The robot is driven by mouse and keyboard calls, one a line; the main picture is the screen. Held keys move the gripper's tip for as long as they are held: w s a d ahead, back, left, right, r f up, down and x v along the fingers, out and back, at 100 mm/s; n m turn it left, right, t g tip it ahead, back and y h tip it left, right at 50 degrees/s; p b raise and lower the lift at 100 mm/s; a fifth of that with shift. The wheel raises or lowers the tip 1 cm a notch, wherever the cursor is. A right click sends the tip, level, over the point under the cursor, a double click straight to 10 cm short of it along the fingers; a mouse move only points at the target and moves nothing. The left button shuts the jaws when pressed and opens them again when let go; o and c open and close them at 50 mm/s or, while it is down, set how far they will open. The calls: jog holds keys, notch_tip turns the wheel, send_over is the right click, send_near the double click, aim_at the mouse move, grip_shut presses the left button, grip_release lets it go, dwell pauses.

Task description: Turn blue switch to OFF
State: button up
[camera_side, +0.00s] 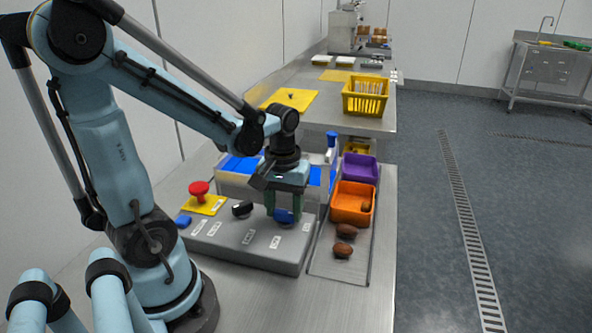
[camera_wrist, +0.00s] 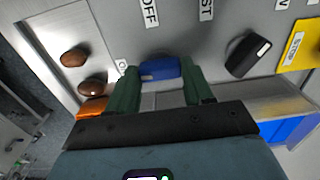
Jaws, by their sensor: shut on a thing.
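The blue switch (camera_side: 284,216) is a rotary knob on the grey control panel (camera_side: 250,256). In the wrist view the blue switch (camera_wrist: 160,69) lies between the two green fingers of my gripper (camera_wrist: 158,88), and the gripper is shut on it. My gripper (camera_side: 284,212) points down at the panel in the side view. An OFF label (camera_wrist: 149,12) shows beyond the switch in the wrist view. The knob's long side runs roughly across that picture, from one finger to the other.
A black knob (camera_side: 242,208) sits beside the blue switch, and a red button (camera_side: 199,190) on a yellow plate is farther left. To the right are brown dates (camera_side: 343,250), an orange bin (camera_side: 352,204) and a purple bin (camera_side: 360,167). A yellow basket (camera_side: 366,97) stands behind.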

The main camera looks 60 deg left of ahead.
jog(key=shift+m, duration=0.4)
jog(key=shift+c, duration=0.4)
jog(key=m, duration=0.8)
jog(key=shift+m, duration=0.3)
jog(key=m, duration=0.8)
jog(key=shift+m, duration=0.4)
jog(key=o, duration=1)
jog(key=shift+o, duration=0.2)
